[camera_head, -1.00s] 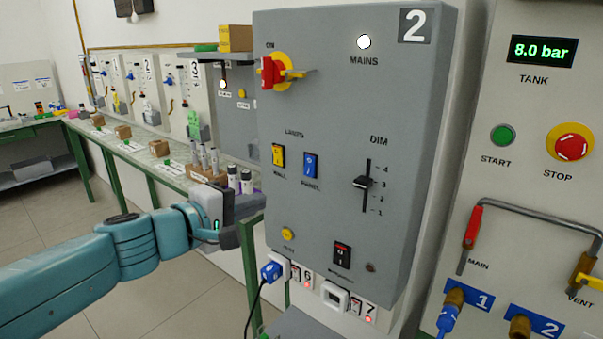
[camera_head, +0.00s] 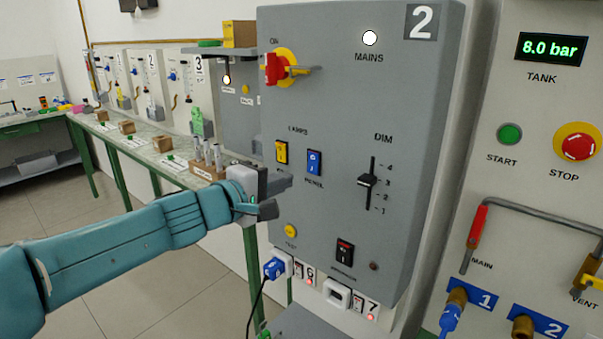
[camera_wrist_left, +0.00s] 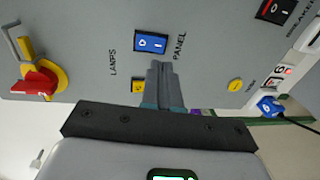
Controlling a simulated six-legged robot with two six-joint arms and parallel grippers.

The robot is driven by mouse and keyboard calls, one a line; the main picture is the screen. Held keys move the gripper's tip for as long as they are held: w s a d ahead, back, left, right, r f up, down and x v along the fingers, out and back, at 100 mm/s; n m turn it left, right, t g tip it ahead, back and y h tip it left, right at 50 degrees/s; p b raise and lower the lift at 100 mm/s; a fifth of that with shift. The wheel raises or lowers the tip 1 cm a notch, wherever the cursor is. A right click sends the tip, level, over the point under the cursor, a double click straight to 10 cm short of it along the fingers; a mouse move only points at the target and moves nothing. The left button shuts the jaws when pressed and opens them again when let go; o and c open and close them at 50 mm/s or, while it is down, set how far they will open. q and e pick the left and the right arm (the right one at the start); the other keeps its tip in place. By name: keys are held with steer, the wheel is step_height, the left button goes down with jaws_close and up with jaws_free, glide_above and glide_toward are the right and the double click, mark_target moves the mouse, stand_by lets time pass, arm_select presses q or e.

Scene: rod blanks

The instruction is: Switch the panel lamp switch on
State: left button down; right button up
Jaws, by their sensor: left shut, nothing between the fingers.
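The blue panel lamp switch (camera_head: 314,162) is a small rocker on the grey cabinet (camera_head: 400,120), marked PANEL under LAMPS. It also shows in the left wrist view (camera_wrist_left: 151,42), just beyond the fingertips. I cannot tell its position. My left gripper (camera_head: 288,183) is shut and empty, pointing at the cabinet a little below and left of the blue switch. In the left wrist view its shut fingers (camera_wrist_left: 160,68) reach up close to the switch's lower edge; I cannot tell whether they touch. My right gripper is not in view.
The yellow wall lamp switch (camera_head: 281,152) sits just left of the blue one. A red rotary handle (camera_head: 277,69), dim slider (camera_head: 367,180), yellow test button (camera_head: 291,230) and black breaker switch (camera_head: 345,252) are on the same face. The tank panel (camera_head: 540,100) stands right; a bench lies left.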

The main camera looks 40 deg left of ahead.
mark_target(311, 172)
arm_select(q)
steer(key=w, duration=0.4)
steer(key=w+f, duration=0.1)
steer(key=w, duration=0.1)
steer(key=shift+w+d+p, duration=0.2)
steer(key=shift+w+p, duration=0.1)
steer(key=shift+p, duration=0.05)
steer(key=f+b, duration=0.1)
steer(key=b, duration=0.2)
steer(key=shift+w, duration=0.15)
steer(key=shift+r+p, duration=0.35)
steer(key=shift+r, duration=0.15)
steer(key=shift+f, duration=0.15)
